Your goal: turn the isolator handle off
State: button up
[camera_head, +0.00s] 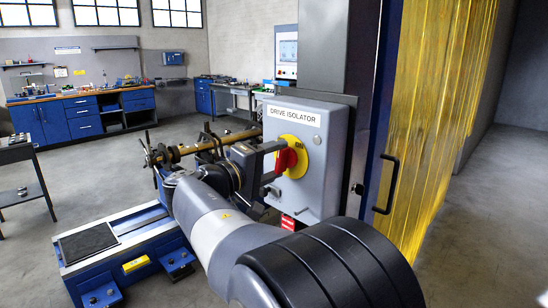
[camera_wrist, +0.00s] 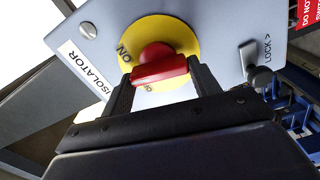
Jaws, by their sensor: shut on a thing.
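The isolator is a grey box (camera_head: 325,155) labelled "DRIVE ISOLATOR" in the head view. On its face is a yellow round plate (camera_head: 301,146) with a red handle (camera_head: 286,159). In the wrist view the red handle (camera_wrist: 160,68) lies across the yellow plate (camera_wrist: 176,34), close to level in the picture. The word ON shows at the plate's left, and a partly hidden mark shows below the handle. My gripper (camera_wrist: 160,75) has one finger at each end of the handle and is shut on it. In the head view my gripper (camera_head: 278,156) reaches the handle from the left.
A small lever marked LOCK (camera_wrist: 248,58) sits on the box beside the plate. A red tag (camera_head: 288,223) hangs below the box. The rotor bench (camera_head: 130,240) stands left of my arm. A yellow see-through curtain (camera_head: 437,120) and a black door handle (camera_head: 386,184) are at right.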

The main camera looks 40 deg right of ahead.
jog(key=n+p, duration=0.3)
jog(key=n, duration=0.3)
jog(key=shift+p, duration=0.4)
jog(key=shift+s+f+n+p, duration=0.1)
jog(key=shift+f+n+p, duration=0.1)
jog(key=shift+n+p, duration=1.9)
jog(key=shift+f+n+b, duration=0.1)
jog(key=shift+n+b, duration=0.25)
jog(key=shift+n, duration=0.25)
jog(key=o, duration=1)
jog(key=a+b, duration=0.1)
jog(key=a, duration=0.9)
jog(key=shift+s+a+b, duration=0.35)
jog(key=shift+s+a, duration=0.05)
jog(key=shift+d, duration=0.1)
